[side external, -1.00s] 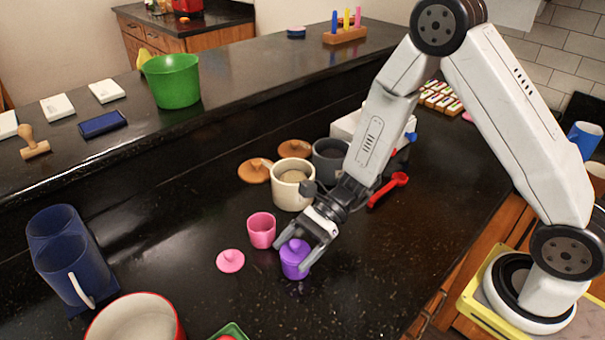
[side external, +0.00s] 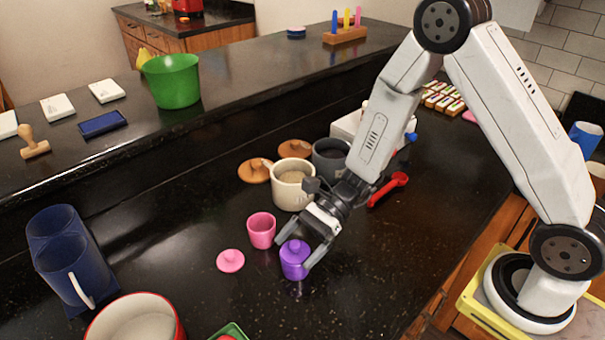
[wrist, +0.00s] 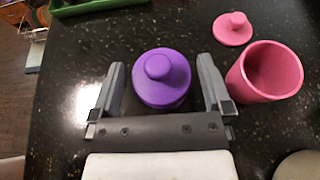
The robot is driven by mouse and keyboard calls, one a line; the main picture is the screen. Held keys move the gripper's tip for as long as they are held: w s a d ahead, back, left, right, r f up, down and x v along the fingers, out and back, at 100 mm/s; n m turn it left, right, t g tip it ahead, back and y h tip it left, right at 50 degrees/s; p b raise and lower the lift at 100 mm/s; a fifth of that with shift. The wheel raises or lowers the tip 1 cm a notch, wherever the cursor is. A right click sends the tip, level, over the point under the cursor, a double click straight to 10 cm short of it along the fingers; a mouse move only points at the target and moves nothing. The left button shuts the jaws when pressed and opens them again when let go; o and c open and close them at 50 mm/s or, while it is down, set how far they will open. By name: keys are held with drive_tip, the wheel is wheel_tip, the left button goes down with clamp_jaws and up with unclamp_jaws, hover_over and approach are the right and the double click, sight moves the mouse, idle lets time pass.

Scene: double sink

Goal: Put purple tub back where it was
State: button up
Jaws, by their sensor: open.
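The purple tub (side external: 295,261) stands upright on the dark counter with its knobbed purple lid on. My gripper (side external: 298,255) is open around it, one finger on each side. In the wrist view the tub (wrist: 161,80) sits between the two fingers of my gripper (wrist: 162,88), with a visible gap on both sides. An open pink tub (side external: 262,231) stands just beside it, and its pink lid (side external: 230,261) lies flat on the counter. The pink tub (wrist: 268,74) and pink lid (wrist: 233,28) are to the right of my gripper in the wrist view.
A cream canister (side external: 291,187) and a grey canister (side external: 329,158) stand behind, with brown lids (side external: 255,171) near them. A red spoon (side external: 388,190) lies to the right. A red-rimmed bowl (side external: 135,322) and a green tray (side external: 232,332) are at the front. Counter right of the purple tub is clear.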

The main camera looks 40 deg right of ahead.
drive_tip(key=v, duration=1.1)
drive_tip(key=shift+d, duration=0.1)
idle(0.4)
drive_tip(key=s+n+h, duration=0.2)
drive_tip(key=s+d+f+n+g+h, duration=0.1)
drive_tip(key=s+n+h, duration=0.1)
drive_tip(key=n, duration=0.1)
drive_tip(key=s+d+n+g+h, duration=0.1)
drive_tip(key=s+n+h, duration=0.1)
drive_tip(key=h, duration=0.1)
drive_tip(key=shift+s+d+f+n, duration=0.1)
drive_tip(key=shift+s+f+n, duration=0.2)
drive_tip(key=shift+s+n, duration=0.1)
drive_tip(key=d+r+n+t+h, duration=0.1)
drive_tip(key=n+h, duration=0.1)
drive_tip(key=n, duration=0.1)
drive_tip(key=d+r+n+t+h, duration=0.1)
drive_tip(key=n+t+h, duration=0.1)
drive_tip(key=n, duration=0.1)
drive_tip(key=d+n+t+h, duration=0.1)
drive_tip(key=d+n+h, duration=0.1)
drive_tip(key=n, duration=0.2)
drive_tip(key=shift+w+d+r+t, duration=0.1)
drive_tip(key=shift+w+r+t, duration=0.2)
drive_tip(key=shift+r, duration=0.1)
